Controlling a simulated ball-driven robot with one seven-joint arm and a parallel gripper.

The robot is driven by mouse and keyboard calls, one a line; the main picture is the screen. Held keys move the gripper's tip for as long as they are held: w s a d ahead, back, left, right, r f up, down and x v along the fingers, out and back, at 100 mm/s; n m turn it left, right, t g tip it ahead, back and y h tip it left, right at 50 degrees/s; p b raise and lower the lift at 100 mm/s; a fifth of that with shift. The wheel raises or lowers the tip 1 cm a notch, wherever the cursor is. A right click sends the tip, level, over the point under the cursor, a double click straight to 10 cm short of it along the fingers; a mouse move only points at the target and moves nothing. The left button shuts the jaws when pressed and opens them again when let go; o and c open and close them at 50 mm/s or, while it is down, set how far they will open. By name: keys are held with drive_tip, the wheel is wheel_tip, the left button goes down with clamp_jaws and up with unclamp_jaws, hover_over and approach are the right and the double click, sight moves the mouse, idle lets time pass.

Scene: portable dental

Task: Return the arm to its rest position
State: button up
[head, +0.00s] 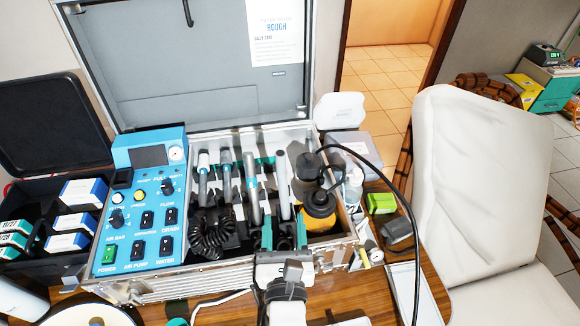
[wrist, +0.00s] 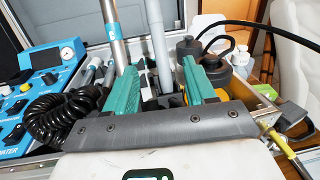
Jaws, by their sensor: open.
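My gripper (wrist: 160,90) is open, its two green fingers apart with nothing held between them. In the head view my gripper (head: 284,234) is low in the middle, over the front edge of the open dental case (head: 200,281). Its green fingertips point into the case, near the grey handpieces (head: 253,190). In the wrist view a grey tube (wrist: 157,40) stands beyond the gap between the fingers. I cannot tell whether the fingers touch anything.
A blue control panel (head: 147,205) fills the case's left side. A dark bottle with a yellow base (head: 318,212) and a black hose (head: 385,185) are at its right. A white chair (head: 480,180) stands to the right. Boxes and small items crowd the wooden table.

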drive_tip(key=d+m+h, duration=0.1)
drive_tip(key=d+m, duration=0.1)
drive_tip(key=d, duration=0.1)
drive_tip(key=d+f+m+g+h, duration=0.1)
drive_tip(key=d+m+h, duration=0.1)
drive_tip(key=d+m, duration=0.1)
drive_tip(key=w+d+m+h, duration=0.1)
drive_tip(key=d+m, duration=0.1)
drive_tip(key=d, duration=0.2)
drive_tip(key=shift+d+f+m+h, duration=0.15)
drive_tip(key=shift+f+m+h, duration=0.15)
drive_tip(key=shift+m, duration=0.1)
drive_tip(key=s+d+f+m+g+h, duration=0.2)
drive_tip(key=d+f+m+g, duration=0.1)
drive_tip(key=d+m, duration=0.4)
drive_tip(key=s+d+f+m+g+h, duration=0.25)
drive_tip(key=d+m, duration=0.35)
drive_tip(key=d, duration=0.3)
drive_tip(key=s+d+f+m+g+y, duration=0.2)
drive_tip(key=s+d+f+m+g, duration=0.35)
drive_tip(key=s+m, duration=0.25)
drive_tip(key=s+f+m+g+y, duration=0.3)
drive_tip(key=s+m, duration=0.6)
drive_tip(key=s, duration=0.3)
drive_tip(key=shift+s+a+m+g+y, duration=0.3)
drive_tip(key=shift+s+g+y, duration=0.05)
drive_tip(key=shift+g+y, duration=0.55)
